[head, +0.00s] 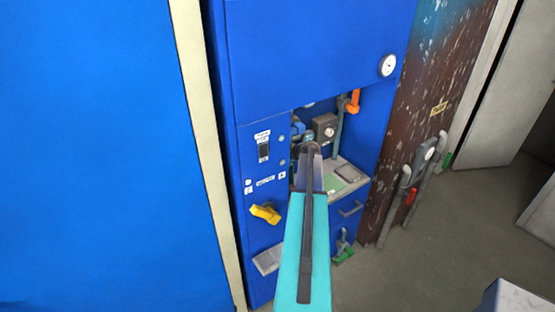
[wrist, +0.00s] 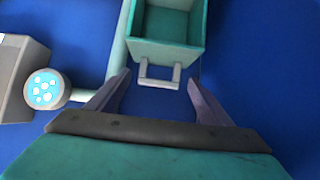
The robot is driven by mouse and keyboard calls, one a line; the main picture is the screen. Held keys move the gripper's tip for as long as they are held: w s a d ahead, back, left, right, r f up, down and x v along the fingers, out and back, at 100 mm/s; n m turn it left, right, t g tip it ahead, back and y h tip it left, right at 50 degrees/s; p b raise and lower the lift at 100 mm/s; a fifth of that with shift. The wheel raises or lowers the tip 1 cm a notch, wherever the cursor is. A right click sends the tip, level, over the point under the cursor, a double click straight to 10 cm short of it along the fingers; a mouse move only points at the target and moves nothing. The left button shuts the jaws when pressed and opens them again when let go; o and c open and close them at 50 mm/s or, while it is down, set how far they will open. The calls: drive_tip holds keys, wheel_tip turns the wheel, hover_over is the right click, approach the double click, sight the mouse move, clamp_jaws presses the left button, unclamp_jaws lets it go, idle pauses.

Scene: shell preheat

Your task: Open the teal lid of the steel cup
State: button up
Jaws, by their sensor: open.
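In the wrist view a teal, box-shaped part (wrist: 166,52) with a hollow inside is at the top centre. A pale grey U-shaped handle (wrist: 160,85) sticks out from its near side. I cannot tell for sure whether this part is the teal lid, and I cannot make out a steel cup. My gripper (wrist: 158,79) is open and empty, its two fingers on either side of the handle in the picture; contact cannot be told. In the head view my gripper (head: 309,150) reaches into the recess of the blue cabinet, and my arm hides what is behind it.
The blue cabinet (head: 310,50) surrounds the recess. A grey box with a round face (head: 325,128) sits inside; it also shows in the wrist view (wrist: 20,75). A pipe with an orange handle (head: 352,103) is to its right. A yellow knob (head: 265,213) is at lower left.

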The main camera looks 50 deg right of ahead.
drive_tip(key=b+v, duration=0.3)
drive_tip(key=v, duration=1)
drive_tip(key=shift+b, duration=0.35)
drive_tip(key=shift+s+d, duration=0.1)
